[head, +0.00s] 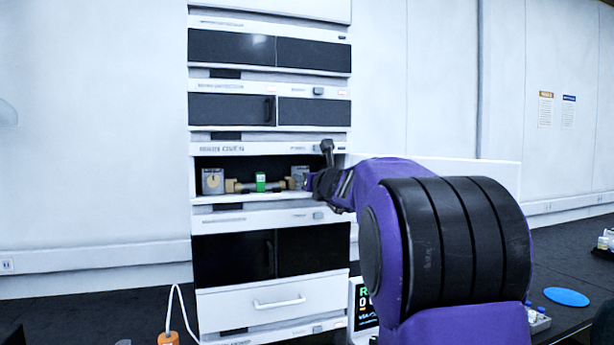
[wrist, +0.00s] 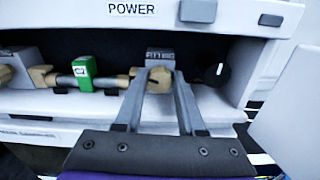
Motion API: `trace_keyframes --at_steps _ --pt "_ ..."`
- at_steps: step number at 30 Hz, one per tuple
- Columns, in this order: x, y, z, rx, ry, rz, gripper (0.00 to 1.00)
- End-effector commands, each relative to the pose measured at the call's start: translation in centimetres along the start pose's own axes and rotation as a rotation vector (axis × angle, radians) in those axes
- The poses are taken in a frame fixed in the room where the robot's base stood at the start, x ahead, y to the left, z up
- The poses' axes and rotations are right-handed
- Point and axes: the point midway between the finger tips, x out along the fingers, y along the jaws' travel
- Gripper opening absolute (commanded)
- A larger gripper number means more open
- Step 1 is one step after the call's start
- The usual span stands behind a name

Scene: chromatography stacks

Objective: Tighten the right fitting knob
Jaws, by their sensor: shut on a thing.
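The right fitting knob (wrist: 152,77) is a brass-coloured piece in front of the grey fitting block (wrist: 160,55) in the wrist view. My gripper (wrist: 156,82) is shut on this knob, one finger on each side. The fingers hide its sides. A column with a green label (wrist: 84,75) lies level to the left, its right end near the knob. In the head view, my gripper (head: 312,182) reaches in at the right end of the oven bay, beside the right fitting block (head: 298,174), and hides the knob.
The left fitting (head: 212,181) stands at the bay's left end. A black dial (wrist: 216,75) sits close to the right of my fingers. The bay's upper panel with a POWER label (wrist: 132,9) and its white front ledge (wrist: 60,108) bound the opening.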

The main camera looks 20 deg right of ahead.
Motion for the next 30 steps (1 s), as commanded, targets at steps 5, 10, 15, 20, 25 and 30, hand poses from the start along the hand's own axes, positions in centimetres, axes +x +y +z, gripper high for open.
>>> trace_keyframes --at_steps 5,10,15,20,25,30 --pt "0.00 -0.06 0.16 0.169 0.000 0.000 0.00" --pt "-0.01 -0.14 0.20 0.330 0.000 0.000 0.00" --pt "0.00 -0.17 0.18 0.493 0.000 0.000 0.00" --pt "0.01 -0.17 0.20 0.644 0.000 0.000 0.00" --pt "0.00 -0.22 0.15 0.802 0.001 -0.001 0.00" --pt "0.00 -0.21 0.16 0.945 0.000 0.000 0.00"
